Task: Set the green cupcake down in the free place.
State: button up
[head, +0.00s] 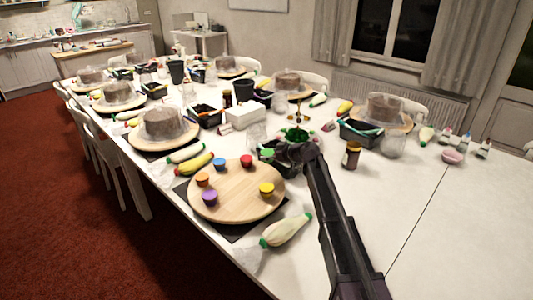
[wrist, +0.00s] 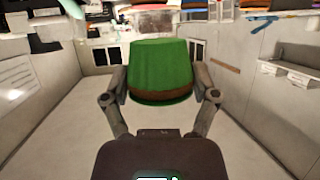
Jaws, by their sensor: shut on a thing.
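The green cupcake (head: 267,153) is held by my gripper (head: 279,153) above the table, just beyond the back right edge of the round wooden turntable (head: 237,183). In the wrist view the green cupcake (wrist: 155,65) sits between both fingers (wrist: 162,88), a brown band around it. On the turntable stand a purple cupcake (head: 209,198), an orange one (head: 203,180), a blue one (head: 219,164), a red one (head: 246,160) and a yellow one (head: 266,188). Bare wood shows between red and yellow, and a wider bare stretch shows along the front between yellow and purple.
A pale bottle-shaped thing (head: 287,230) lies right of the turntable's front. Yellow and green bottle-shaped things (head: 195,163) lie behind its left side. A black tray (head: 286,163) is partly hidden behind my gripper. A brown jar (head: 351,154) stands farther right.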

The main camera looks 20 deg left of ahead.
aim_at(268, 176)
jog(key=shift+f, duration=0.15)
dwell(0.3)
notch_tip(268, 176, down, 6)
jog(key=b, duration=0.6)
jog(key=shift+f+b, duration=0.2)
jog(key=shift+b, duration=0.2)
jog(key=shift+s+f+b, duration=0.1)
jog(key=shift+f+b, duration=0.45)
dwell(0.4)
jog(key=o, duration=1)
jog(key=shift+r, duration=0.25)
